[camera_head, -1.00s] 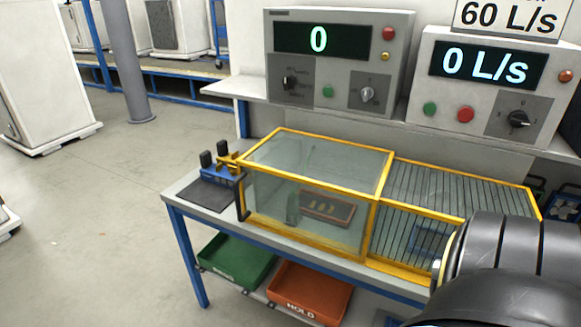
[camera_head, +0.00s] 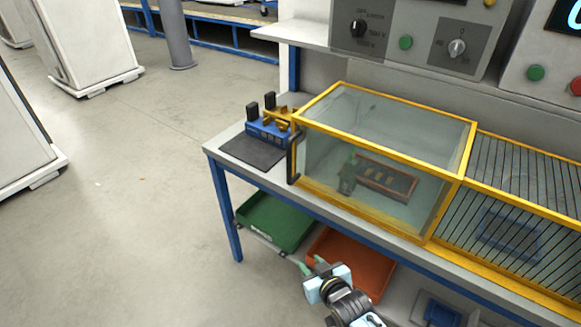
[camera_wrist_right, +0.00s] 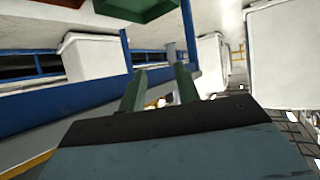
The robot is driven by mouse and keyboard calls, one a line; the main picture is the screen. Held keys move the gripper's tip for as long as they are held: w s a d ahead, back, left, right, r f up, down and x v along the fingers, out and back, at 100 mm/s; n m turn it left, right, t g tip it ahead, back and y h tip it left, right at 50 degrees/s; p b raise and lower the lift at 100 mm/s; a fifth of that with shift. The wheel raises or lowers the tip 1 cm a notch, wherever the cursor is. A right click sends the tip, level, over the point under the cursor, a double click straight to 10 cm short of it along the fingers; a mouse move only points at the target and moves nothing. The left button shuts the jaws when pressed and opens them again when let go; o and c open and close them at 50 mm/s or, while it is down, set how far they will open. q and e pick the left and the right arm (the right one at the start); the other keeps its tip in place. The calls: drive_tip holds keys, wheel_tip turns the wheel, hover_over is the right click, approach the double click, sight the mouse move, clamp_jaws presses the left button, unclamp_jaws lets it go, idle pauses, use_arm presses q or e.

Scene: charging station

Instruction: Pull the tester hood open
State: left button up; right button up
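The tester hood (camera_head: 390,112) is a clear box with a yellow frame on the bench. It stands over a dark tray-like fixture (camera_head: 386,180) and a small green part (camera_head: 348,172), seen through its panel. A black upright handle (camera_head: 293,160) is at the hood's left end. My right gripper (camera_head: 310,262) is in front of the bench and below its top, apart from the hood and handle. Its green fingers are spread with nothing between them, also in the right wrist view (camera_wrist_right: 160,72). My left gripper is not in view.
A slatted yellow-framed section (camera_head: 520,180) adjoins the hood on the right. A blue fixture (camera_head: 268,130) and dark mat (camera_head: 252,151) are left of the handle. Green (camera_head: 275,222) and orange (camera_head: 375,272) bins sit under the bench.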

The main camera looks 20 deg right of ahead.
drive_tip(key=w+r+t, duration=0.4)
drive_tip(key=w+r, duration=0.1)
drive_tip(key=r, duration=0.8)
drive_tip(key=t+b, duration=0.2)
approach(290, 158)
drive_tip(key=shift+m, duration=0.4)
drive_tip(key=w, duration=0.6)
drive_tip(key=w+b, duration=0.1)
drive_tip(key=w, duration=0.2)
drive_tip(key=shift+w+a+r, duration=0.15)
drive_tip(key=shift+w+a, duration=0.05)
drive_tip(key=shift+a, duration=0.2)
drive_tip(key=shift+w, duration=0.6)
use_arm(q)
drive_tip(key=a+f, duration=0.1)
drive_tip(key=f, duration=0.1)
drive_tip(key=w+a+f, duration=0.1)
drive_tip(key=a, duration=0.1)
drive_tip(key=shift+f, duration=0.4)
use_arm(e)
drive_tip(key=shift+w, duration=0.1)
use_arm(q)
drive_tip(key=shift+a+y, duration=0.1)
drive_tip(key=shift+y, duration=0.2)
use_arm(e)
clamp_jaws()
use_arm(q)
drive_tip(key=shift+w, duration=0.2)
